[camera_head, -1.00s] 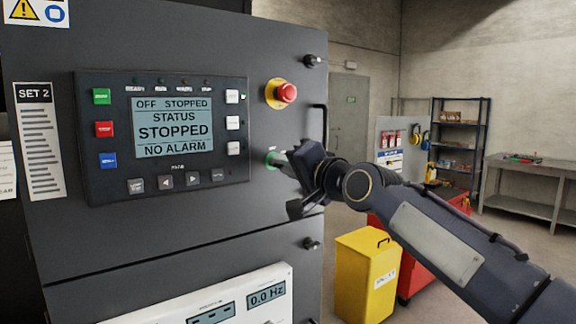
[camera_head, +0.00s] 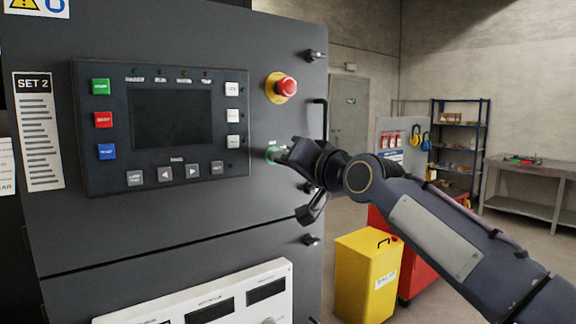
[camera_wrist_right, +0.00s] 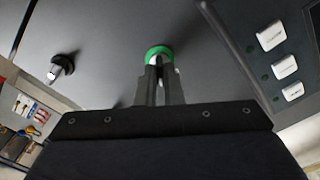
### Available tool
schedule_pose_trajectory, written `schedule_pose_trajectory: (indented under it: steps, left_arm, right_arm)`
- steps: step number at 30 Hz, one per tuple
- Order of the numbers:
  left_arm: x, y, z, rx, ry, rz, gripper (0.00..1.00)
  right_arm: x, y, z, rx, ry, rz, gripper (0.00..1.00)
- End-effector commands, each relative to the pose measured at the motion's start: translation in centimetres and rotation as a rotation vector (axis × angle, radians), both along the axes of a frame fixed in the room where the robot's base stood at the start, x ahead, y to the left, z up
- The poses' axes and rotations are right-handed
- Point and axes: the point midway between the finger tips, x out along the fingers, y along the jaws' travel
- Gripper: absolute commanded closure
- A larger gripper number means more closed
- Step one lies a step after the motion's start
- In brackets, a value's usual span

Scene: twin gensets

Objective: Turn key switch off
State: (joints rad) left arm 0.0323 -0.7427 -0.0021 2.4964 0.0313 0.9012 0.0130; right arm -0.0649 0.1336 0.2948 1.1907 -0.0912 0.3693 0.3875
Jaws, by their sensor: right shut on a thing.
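The key switch, with a green ring (camera_head: 271,155), is on the dark SET 2 cabinet door, right of the control panel (camera_head: 118,184). Its green ring also shows in the right wrist view (camera_wrist_right: 158,51). My right gripper (camera_head: 280,155) is at the switch. In the wrist view its fingers (camera_wrist_right: 160,75) are shut on the switch's key, which they mostly hide. The panel's display (camera_head: 171,118) is dark and blank. My left gripper is not in view.
A red emergency stop button (camera_head: 287,86) on a yellow base sits above the switch. A black door handle (camera_head: 320,118) is just right of it. A yellow bin (camera_head: 357,275) and a red cabinet (camera_head: 423,268) stand at lower right.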

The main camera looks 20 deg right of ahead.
Motion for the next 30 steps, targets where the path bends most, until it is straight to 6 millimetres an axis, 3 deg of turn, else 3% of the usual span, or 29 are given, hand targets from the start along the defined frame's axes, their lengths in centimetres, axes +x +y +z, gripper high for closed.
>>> schedule_pose_trajectory:
  steps: [15, 30]
  left_arm:
    - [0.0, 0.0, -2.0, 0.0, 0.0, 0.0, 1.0]
    - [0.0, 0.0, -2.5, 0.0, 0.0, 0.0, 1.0]
  right_arm:
    - [0.1, 0.0, -0.3, -0.431, -0.154, 0.002, 1.0]
    - [0.0, 0.0, -0.2, -0.631, -0.226, 0.002, 1.0]
